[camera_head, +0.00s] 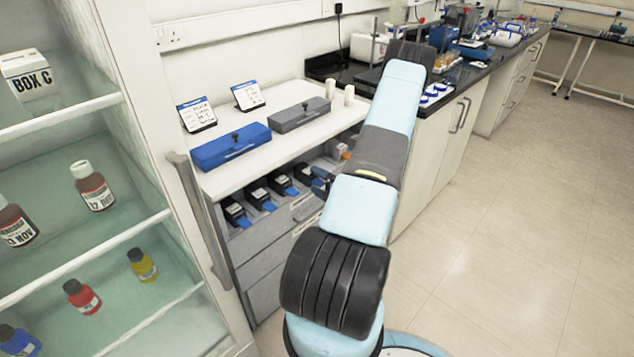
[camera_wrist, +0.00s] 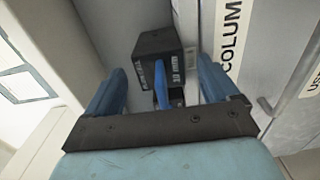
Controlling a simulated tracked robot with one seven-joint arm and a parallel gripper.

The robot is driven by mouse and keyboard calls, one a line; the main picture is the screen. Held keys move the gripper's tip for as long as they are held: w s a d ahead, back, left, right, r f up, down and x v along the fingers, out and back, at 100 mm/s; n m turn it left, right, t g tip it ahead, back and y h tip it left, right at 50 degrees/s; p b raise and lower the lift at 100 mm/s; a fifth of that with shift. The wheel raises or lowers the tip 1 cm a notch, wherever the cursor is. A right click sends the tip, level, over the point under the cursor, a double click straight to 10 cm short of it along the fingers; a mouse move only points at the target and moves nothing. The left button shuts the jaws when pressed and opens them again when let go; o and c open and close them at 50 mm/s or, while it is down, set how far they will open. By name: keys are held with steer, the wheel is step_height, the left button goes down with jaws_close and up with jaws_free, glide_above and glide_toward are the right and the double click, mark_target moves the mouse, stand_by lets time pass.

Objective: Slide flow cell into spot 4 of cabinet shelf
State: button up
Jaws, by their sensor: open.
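A black block with white lettering (camera_wrist: 160,52) and a blue tab, which looks like a flow cell, stands between my fingers in the wrist view. My gripper (camera_wrist: 161,72) is open, with one blue finger on each side of the block's tab and visible gaps to both. In the head view my gripper (camera_head: 321,183) is at the right end of the cabinet's open shelf (camera_head: 246,238). Several black blocks with blue tabs stand in a row there, the leftmost block (camera_head: 236,212) nearest the glass-door cabinet. My arm hides part of the shelf's right end. Spot numbers cannot be read.
A blue case (camera_head: 231,148) and a grey case (camera_head: 300,115) lie on the white cabinet top, with two small cards behind. A glass-door cabinet with a metal handle (camera_head: 200,215) stands close on the left. Drawers lie below the shelf. The floor (camera_head: 500,240) at right is clear.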

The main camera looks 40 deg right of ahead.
steer(key=s+d, duration=0.1)
steer(key=s, duration=1.2)
